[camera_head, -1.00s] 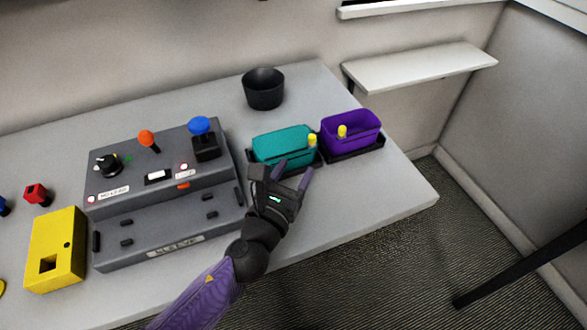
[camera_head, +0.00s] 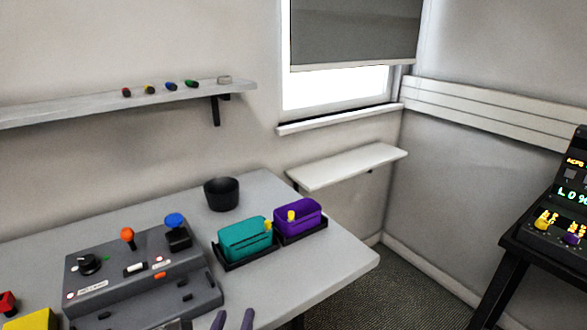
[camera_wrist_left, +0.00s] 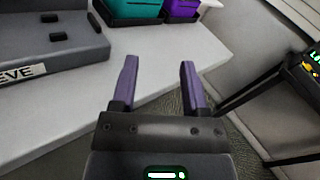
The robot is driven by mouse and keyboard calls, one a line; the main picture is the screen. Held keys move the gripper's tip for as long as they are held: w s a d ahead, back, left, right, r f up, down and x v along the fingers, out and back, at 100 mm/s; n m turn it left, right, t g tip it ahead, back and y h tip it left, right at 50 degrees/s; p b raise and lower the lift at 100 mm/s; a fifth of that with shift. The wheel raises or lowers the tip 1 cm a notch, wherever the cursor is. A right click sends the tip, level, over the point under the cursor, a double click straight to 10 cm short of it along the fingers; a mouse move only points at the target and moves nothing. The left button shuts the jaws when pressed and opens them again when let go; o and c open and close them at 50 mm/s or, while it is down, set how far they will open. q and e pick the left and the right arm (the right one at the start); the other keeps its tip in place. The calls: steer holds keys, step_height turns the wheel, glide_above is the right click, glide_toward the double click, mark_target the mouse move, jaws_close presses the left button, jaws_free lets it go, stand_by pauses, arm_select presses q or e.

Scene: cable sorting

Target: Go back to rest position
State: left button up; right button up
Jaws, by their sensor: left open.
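My left gripper (camera_head: 232,320) shows only its purple fingertips at the bottom edge of the head view, in front of the table's near edge. In the left wrist view its two purple fingers (camera_wrist_left: 158,85) stand apart with nothing between them, so it is open and empty. The teal bin (camera_head: 245,238) and the purple bin (camera_head: 298,218) sit on dark trays on the table, each with a yellow piece at its rim. The gripper is apart from both. My right gripper is not in view.
A grey control console (camera_head: 140,272) stands on the table (camera_head: 325,262), with a black cup (camera_head: 221,194) behind. A yellow box (camera_head: 32,320) is at lower left. A wall shelf (camera_head: 347,166) is behind the bins. A machine with lit displays (camera_head: 560,215) stands at right.

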arm_select(q)
steer(key=s+a+f+n+g+y, duration=0.5)
steer(key=s+a+f+n+g, duration=0.15)
steer(key=n, duration=1.15)
steer(key=s+d+f+n+g+h, duration=0.1)
steer(key=s+f+n+g+h, duration=0.1)
steer(key=s+n+g, duration=0.4)
steer(key=s+d+f+n+g+h, duration=0.1)
steer(key=s+f+n+g+h, duration=0.15)
steer(key=s+n, duration=0.6)
steer(key=s+a+f+g+y, duration=0.1)
steer(key=s+f, duration=0.3)
steer(key=f, duration=1.3)
steer(key=s+a+f+g, duration=0.1)
steer(key=s+a+f, duration=0.2)
steer(key=s+f, duration=0.6)
steer(key=s+m, duration=0.1)
steer(key=s, duration=0.3)
steer(key=shift+s+a, duration=0.2)
steer(key=shift+a, duration=0.15)
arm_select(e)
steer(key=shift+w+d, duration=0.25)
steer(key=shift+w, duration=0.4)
